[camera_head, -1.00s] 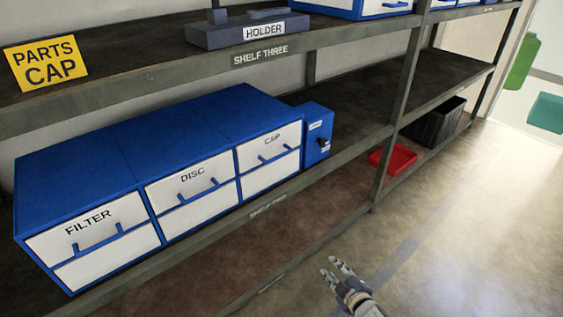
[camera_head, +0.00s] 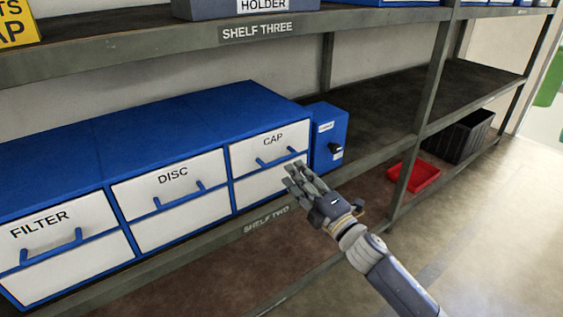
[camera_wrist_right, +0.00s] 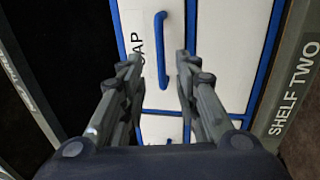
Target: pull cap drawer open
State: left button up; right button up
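The cap drawer (camera_head: 268,148) is the white-fronted upper right drawer of the blue cabinet on shelf two, and it looks shut. Its blue bar handle (camera_head: 277,157) also shows in the right wrist view (camera_wrist_right: 161,50), upright there and between the lines of my fingers. My right gripper (camera_head: 292,176) is in front of the cabinet, just below and right of the handle. In the right wrist view my right gripper (camera_wrist_right: 158,58) has its two fingers apart with nothing between the tips; the handle lies beyond them. My left gripper is not in view.
The disc drawer (camera_head: 170,181) and filter drawer (camera_head: 45,229) are to the left. A small blue box with a black knob (camera_head: 329,138) stands right of the cabinet. A red tray (camera_head: 413,176) and black crate (camera_head: 457,137) are lower right. The shelf edge (camera_head: 262,221) runs below the drawers.

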aim_at(281, 160)
jog(key=b+x, duration=0.1)
jog(key=x, duration=0.6)
grip_shut()
